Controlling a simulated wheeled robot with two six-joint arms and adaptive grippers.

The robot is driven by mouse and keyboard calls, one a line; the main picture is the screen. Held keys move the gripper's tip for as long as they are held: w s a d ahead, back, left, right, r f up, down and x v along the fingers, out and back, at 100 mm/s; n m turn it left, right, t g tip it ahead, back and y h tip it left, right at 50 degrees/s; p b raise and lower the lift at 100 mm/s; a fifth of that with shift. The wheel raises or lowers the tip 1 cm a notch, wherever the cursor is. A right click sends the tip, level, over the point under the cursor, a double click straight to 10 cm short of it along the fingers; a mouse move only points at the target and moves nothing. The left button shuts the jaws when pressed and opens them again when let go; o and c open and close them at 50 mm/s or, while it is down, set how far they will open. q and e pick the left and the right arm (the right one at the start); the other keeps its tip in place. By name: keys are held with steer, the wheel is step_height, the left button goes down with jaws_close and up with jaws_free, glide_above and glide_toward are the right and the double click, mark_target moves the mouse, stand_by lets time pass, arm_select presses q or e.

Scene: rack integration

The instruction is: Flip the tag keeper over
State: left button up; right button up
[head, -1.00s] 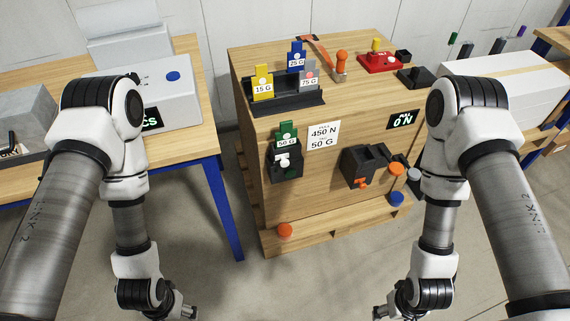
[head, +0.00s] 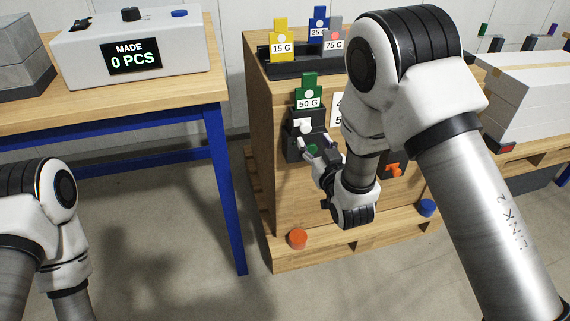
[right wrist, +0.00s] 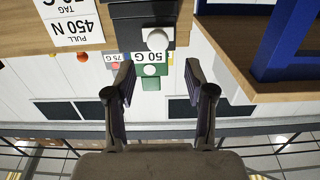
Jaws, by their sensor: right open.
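A black holder (head: 291,138) on the front of the wooden crate carries the green 50 G tag (head: 309,89). A white knob (head: 305,126) on its front looks like the tag keeper; the white knob also shows in the right wrist view (right wrist: 157,39), above the upside-down green tag (right wrist: 150,71). My right gripper (head: 313,151) is just below and in front of the knob. In the right wrist view my right gripper (right wrist: 160,80) is open and empty, its fingers pointing toward the holder. It hides part of the holder in the head view. My left gripper is out of view.
A rack with yellow, blue and grey tags stands on the crate (head: 265,200). My right arm hides much of the crate front, including part of the white label. An orange disc (head: 298,238) and a blue disc (head: 427,207) sit low on the pallet. A blue-legged table (head: 215,160) stands left.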

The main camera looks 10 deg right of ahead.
mark_target(307, 127)
steer(key=w+b, duration=0.1)
steer(key=w, duration=0.7)
steer(key=shift+w, duration=0.1)
